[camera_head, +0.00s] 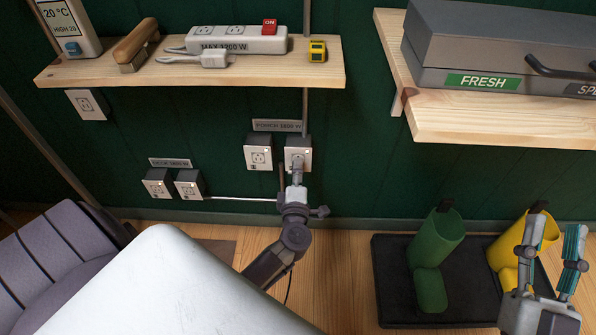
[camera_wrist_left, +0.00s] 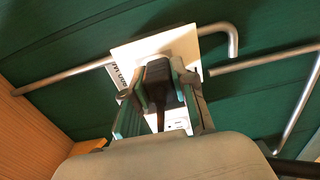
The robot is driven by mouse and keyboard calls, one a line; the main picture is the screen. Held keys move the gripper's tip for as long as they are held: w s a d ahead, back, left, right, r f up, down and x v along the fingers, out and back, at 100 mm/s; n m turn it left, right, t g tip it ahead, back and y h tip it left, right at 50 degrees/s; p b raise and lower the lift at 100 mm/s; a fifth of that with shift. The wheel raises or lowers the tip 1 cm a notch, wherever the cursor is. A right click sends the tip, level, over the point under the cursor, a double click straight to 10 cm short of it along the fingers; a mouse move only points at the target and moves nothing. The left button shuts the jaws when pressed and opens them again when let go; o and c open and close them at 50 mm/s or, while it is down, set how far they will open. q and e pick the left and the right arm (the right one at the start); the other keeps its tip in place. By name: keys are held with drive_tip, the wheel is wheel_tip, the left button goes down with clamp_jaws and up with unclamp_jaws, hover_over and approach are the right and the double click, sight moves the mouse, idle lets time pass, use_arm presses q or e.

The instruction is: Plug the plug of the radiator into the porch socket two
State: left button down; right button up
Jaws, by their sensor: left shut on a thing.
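My left gripper (camera_head: 297,172) reaches up to the right-hand socket (camera_head: 305,147) under the porch sign (camera_head: 278,126). In the left wrist view it is shut on a dark plug (camera_wrist_left: 157,90), whose front is at the white socket plate (camera_wrist_left: 126,55). I cannot tell whether the plug is fully seated. The other porch socket (camera_head: 258,156) stands just left and looks empty. A thin dark cord hangs below my left arm. My right gripper (camera_head: 553,258) is open and empty at the lower right, in front of the yellow boot.
Two deck sockets (camera_head: 173,184) sit lower left. A wooden shelf (camera_head: 100,72) above holds a power strip (camera_head: 238,45), brush and tape measure. A grey case (camera_head: 490,45) is on the right shelf. A boot tray (camera_head: 390,280) holds green and yellow boots. A grey ribbed body (camera_head: 50,265) is at left.

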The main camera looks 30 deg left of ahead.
use_arm(q)
drive_tip(key=shift+w+a, duration=0.15)
drive_tip(key=shift+w, duration=0.1)
drive_tip(key=c, duration=0.9)
unclamp_jaws()
drive_tip(key=shift+o, duration=0.2)
drive_tip(key=v, duration=1.2)
